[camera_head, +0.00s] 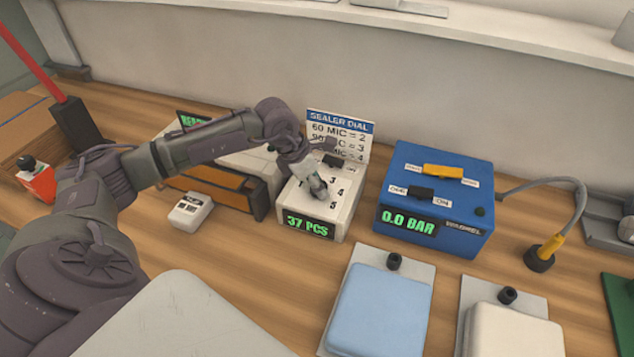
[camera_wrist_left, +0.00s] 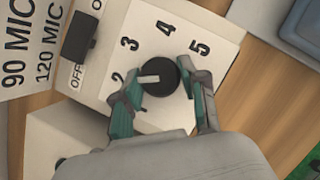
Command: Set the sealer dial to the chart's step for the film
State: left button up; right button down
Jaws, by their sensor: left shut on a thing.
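The white sealer box (camera_head: 345,215) stands mid-table with a "37 PCS" display. Its black dial (camera_wrist_left: 165,72) shows in the wrist view, ringed by the numbers 2 to 5, and its white pointer points left toward the 2. My left gripper (camera_head: 318,188) reaches down over the box; in the wrist view its fingers (camera_wrist_left: 160,88) are shut on the dial from both sides. The SEALER DIAL chart (camera_head: 340,128) stands behind the box, reading 60 MIC = 2 and 90 MIC = 3; its lowest line ends in 4 and is partly hidden. My right gripper is out of view.
A blue box (camera_head: 436,175) reading "0.0 BAR" stands close on the right, with a grey hose beyond. A small white device (camera_head: 190,210) lies on the left. Trays with a light blue pad (camera_head: 382,310) and a white pad (camera_head: 512,335) are in front. Some wood between is bare.

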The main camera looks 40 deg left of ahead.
pick_arm(q)
jog(key=shift+w+a+f+m+h+b, duration=0.15)
jog(key=shift+m+h+b, duration=0.25)
jog(key=shift+m+b, duration=0.65)
jog(key=shift+m+g+b, duration=0.4)
jog(key=shift+m+b, duration=0.25)
jog(key=shift+b, duration=0.25)
jog(key=m+g+h+b, duration=0.1)
jog(key=m+b, duration=0.1)
jog(key=m, duration=0.1)
jog(key=shift+r+m+g+b, duration=0.2)
jog(key=shift+m+g+b, duration=0.6)
jog(key=shift+m, duration=0.8)
jog(key=o, duration=1.1)
